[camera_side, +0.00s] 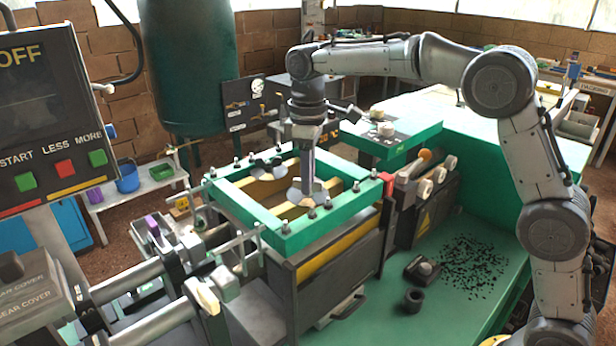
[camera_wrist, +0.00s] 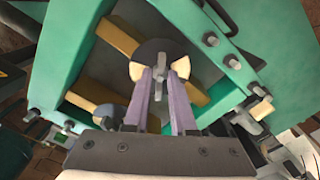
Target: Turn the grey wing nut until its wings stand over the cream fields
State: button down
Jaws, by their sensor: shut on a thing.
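The grey wing nut (camera_wrist: 161,82) sits at the middle of a round dial with dark (camera_wrist: 153,47) and cream (camera_wrist: 178,56) fields. My gripper (camera_wrist: 162,76) is shut on the wing nut, with one finger on each side. In the wrist view the cream fields show left and right of the nut, and its wings seem to run roughly up and down, between them. The fingers hide part of the dial's lower side. In the side view my gripper (camera_side: 307,186) points straight down on the dial (camera_side: 294,196), inside the green frame; the nut is hard to make out there.
The green frame (camera_side: 330,222) has upright bolts along its rim and yellow bars (camera_side: 285,211) inside. A second dial with a nut (camera_side: 268,164) lies behind and left of my gripper.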

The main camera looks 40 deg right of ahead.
jog(key=m, duration=1.1)
jog(key=shift+m, duration=2.2)
jog(key=c, duration=1)
grip_release()
jog(key=shift+o, duration=0.2)
